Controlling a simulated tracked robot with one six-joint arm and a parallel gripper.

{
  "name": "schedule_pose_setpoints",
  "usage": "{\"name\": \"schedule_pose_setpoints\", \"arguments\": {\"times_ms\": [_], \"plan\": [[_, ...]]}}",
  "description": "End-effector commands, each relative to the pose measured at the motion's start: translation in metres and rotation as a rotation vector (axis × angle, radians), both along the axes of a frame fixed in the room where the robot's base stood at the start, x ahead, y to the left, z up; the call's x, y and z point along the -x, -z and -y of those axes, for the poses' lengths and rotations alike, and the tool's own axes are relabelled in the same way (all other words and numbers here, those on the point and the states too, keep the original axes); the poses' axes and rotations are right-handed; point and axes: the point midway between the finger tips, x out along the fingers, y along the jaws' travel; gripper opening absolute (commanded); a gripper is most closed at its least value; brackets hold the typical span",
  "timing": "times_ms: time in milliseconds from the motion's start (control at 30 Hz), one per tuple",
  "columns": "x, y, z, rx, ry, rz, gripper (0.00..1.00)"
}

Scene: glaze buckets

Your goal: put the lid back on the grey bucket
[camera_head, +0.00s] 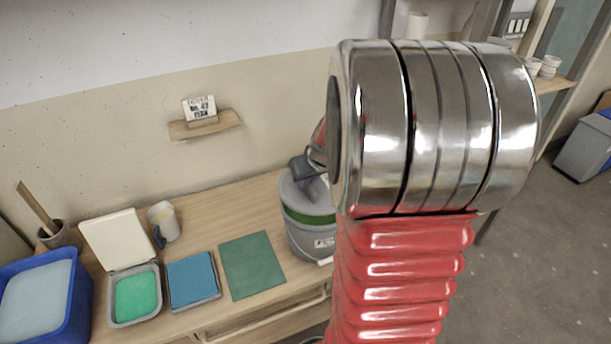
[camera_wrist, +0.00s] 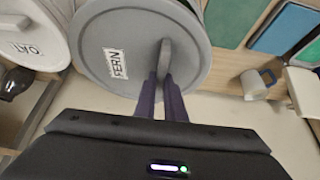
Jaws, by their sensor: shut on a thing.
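The grey bucket (camera_head: 307,240) stands on the bench, partly behind my arm. A green band (camera_head: 308,216), seemingly glaze inside it, shows between its front rim and the lid. The round grey lid (camera_head: 291,197) is over the back of the bucket's mouth; I cannot tell whether it touches the rim. My gripper (camera_head: 308,168) is shut on the lid's handle. In the wrist view, my gripper (camera_wrist: 165,82) holds the upright handle (camera_wrist: 165,57) of the lid (camera_wrist: 100,40), labelled FERN. A green sliver shows past the lid's upper right edge. My arm hides the bucket's right side.
A green mat (camera_head: 252,266), a blue tray (camera_head: 193,281), an open green-filled box (camera_head: 135,297), a mug (camera_head: 164,222) and a blue tub (camera_head: 78,305) lie left of the bucket.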

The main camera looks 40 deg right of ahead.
Motion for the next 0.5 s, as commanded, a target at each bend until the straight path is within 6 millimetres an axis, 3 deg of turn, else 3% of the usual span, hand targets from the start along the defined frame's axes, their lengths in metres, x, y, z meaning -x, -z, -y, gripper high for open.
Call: {"name": "schedule_pose_setpoints", "arguments": {"times_ms": [500], "plan": [[0.000,0.026,0.001,0.001,0.001,0.001,0.00]]}}
